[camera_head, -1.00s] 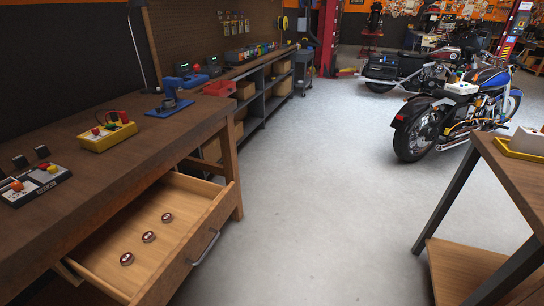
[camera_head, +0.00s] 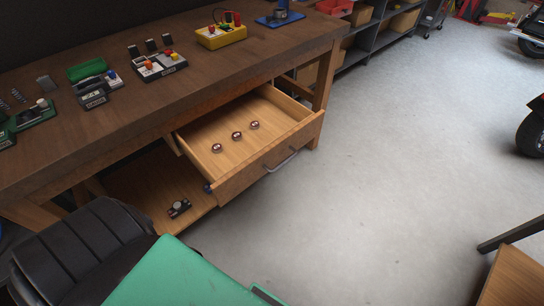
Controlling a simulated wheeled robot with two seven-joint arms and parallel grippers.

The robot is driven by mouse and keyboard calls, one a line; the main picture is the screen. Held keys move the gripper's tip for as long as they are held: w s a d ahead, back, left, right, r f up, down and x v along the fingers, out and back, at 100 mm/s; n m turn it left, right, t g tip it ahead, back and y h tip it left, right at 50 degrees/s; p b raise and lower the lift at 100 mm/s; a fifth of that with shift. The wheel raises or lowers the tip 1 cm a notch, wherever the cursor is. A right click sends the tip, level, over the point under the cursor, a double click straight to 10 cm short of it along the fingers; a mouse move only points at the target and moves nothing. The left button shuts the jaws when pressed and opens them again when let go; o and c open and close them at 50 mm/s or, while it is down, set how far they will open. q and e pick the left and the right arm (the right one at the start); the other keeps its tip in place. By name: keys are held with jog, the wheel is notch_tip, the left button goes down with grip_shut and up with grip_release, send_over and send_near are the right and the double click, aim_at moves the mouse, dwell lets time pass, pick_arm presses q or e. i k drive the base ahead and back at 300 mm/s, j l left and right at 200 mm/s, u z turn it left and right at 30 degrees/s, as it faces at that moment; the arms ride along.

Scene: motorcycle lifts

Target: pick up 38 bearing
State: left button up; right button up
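Three small round dark-red bearings with pale centres lie in a row in the open wooden drawer (camera_head: 262,183) under the workbench: a near-left bearing (camera_head: 217,148), a middle bearing (camera_head: 237,136) and a far-right bearing (camera_head: 255,125). They lie apart from each other on the drawer floor. Their markings are too small to read, so I cannot tell which is the 38 bearing. Neither of my grippers shows in the head view.
The workbench top (camera_head: 110,120) holds a yellow box (camera_head: 221,37), a black-and-white device (camera_head: 158,67) and other gadgets. A black seat (camera_head: 85,250) and a green surface (camera_head: 190,280) are at the front left. Grey floor (camera_head: 400,150) is clear right of the drawer.

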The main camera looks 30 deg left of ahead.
aim_at(254, 125)
jog(key=u, duration=1.3)
